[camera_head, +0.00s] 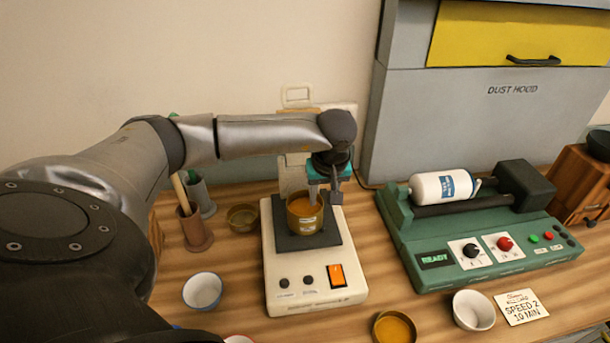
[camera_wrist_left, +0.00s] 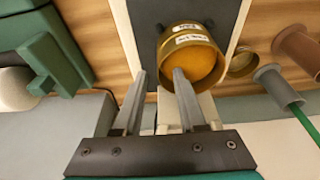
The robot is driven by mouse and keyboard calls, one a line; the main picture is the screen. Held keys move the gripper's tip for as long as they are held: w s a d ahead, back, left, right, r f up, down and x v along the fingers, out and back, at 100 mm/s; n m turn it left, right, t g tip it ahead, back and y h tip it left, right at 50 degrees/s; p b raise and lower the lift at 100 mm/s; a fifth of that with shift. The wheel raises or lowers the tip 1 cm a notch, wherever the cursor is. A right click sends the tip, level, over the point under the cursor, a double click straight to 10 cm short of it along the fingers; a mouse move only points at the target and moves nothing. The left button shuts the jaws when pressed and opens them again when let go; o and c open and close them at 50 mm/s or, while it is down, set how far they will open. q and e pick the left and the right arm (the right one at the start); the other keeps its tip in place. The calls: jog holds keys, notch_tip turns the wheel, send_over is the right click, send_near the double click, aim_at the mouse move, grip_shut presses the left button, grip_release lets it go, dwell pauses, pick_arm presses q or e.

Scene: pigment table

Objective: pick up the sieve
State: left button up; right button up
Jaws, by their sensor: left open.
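The sieve appears to be the round brass vessel (camera_head: 305,222) with white labels, upright on the black plate of the cream machine; orange shows inside it. In the left wrist view the sieve (camera_wrist_left: 198,33) sits just beyond the fingers. My left gripper (camera_head: 327,190) is at the sieve's back right rim. In the wrist view the left gripper (camera_wrist_left: 160,75) is open: one fingertip overlaps the sieve's opening, the other is outside its wall. I cannot tell whether either finger touches it. My right gripper is not in view.
The cream machine (camera_head: 318,291) has an orange switch. A brass dish (camera_head: 242,217) and brown holder (camera_head: 195,230) stand left of it. A white bowl (camera_head: 203,290), brass bowl of orange powder (camera_head: 395,328) and cream cup (camera_head: 473,310) are in front. A green roller machine (camera_head: 480,250) is right.

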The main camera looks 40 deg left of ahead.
pick_arm(q)
jog(key=shift+f, duration=0.35)
jog(key=shift+c, duration=0.3)
grip_shut()
dwell(0.9)
